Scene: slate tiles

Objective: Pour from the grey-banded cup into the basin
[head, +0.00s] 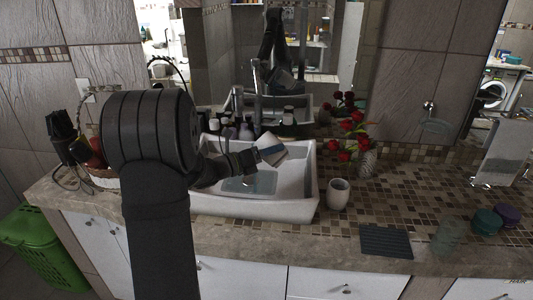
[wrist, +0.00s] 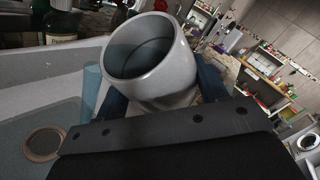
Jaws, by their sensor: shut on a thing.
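My gripper (head: 250,162) is over the white basin (head: 303,203), shut on a pale cup (head: 274,150). The cup is tilted, with a darker blue-grey part showing beside my gripper in the head view. In the wrist view the cup (wrist: 178,88) is held between dark fingers, its round mouth towards the upper left. Its inside looks grey; I cannot tell how much liquid is in it. A pale blue patch (wrist: 91,86) shows just beside the lip; I cannot tell whether it is liquid. The basin's bluish floor has a round drain (wrist: 43,144).
A pale cup (head: 339,194) stands on the counter right of the basin, near a vase of red flowers (head: 366,162). A dark ridged mat (head: 386,242), a clear glass (head: 447,238) and lidded jars (head: 487,221) are further right. The tap (head: 257,80) and several bottles stand behind the basin.

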